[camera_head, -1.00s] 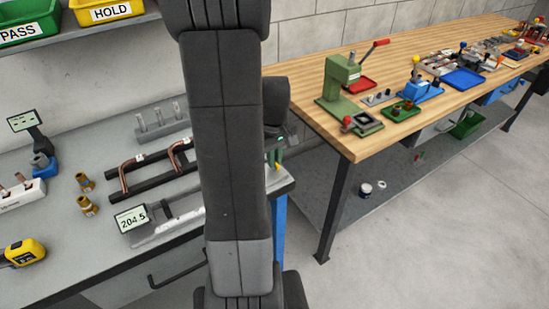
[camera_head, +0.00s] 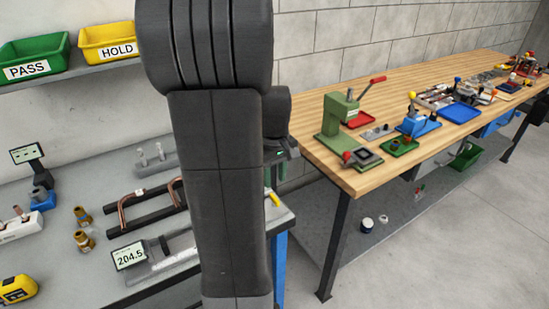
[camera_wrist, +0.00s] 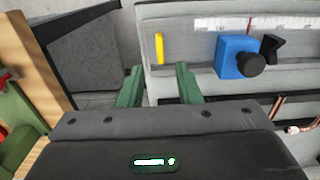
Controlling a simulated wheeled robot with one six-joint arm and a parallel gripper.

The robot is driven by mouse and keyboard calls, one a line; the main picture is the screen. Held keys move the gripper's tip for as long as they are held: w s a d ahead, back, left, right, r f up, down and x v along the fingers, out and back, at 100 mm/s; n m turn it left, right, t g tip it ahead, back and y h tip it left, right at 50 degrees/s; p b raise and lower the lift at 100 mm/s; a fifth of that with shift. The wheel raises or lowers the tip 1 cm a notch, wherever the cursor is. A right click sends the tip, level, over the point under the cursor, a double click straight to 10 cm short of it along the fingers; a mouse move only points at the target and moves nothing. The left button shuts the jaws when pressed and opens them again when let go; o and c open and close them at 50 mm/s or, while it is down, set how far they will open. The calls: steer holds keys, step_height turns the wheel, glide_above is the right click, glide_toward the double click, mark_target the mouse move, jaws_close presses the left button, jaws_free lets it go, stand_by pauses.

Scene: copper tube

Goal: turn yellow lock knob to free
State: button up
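The yellow lock knob (camera_wrist: 160,48) is a narrow upright bar on a grey metal fixture (camera_wrist: 185,72) in the wrist view. A small yellow piece (camera_head: 274,199) at the right end of the grey bench, likely the same knob, shows in the head view. My gripper (camera_wrist: 158,82) has two green fingers spread apart with nothing between them. The knob lies just beyond the fingertips, roughly centred on the gap, and no contact shows. In the head view my arm hides most of the gripper and part of the fixture.
A blue block (camera_wrist: 236,56) with a black round knob (camera_wrist: 250,65) stands right of the yellow knob, below a scale strip (camera_wrist: 250,24). Bent copper tubes (camera_head: 125,212) and a 204.5 display (camera_head: 129,255) lie on the bench. A wooden table (camera_head: 340,174) stands to the right.

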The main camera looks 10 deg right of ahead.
mark_target(275, 197)
step_height(275, 197, up, 7)
stand_by(0.3)
step_height(275, 197, down, 14)
steer(key=shift+f, duration=0.1)
stand_by(0.7)
steer(key=shift+r, duration=0.3)
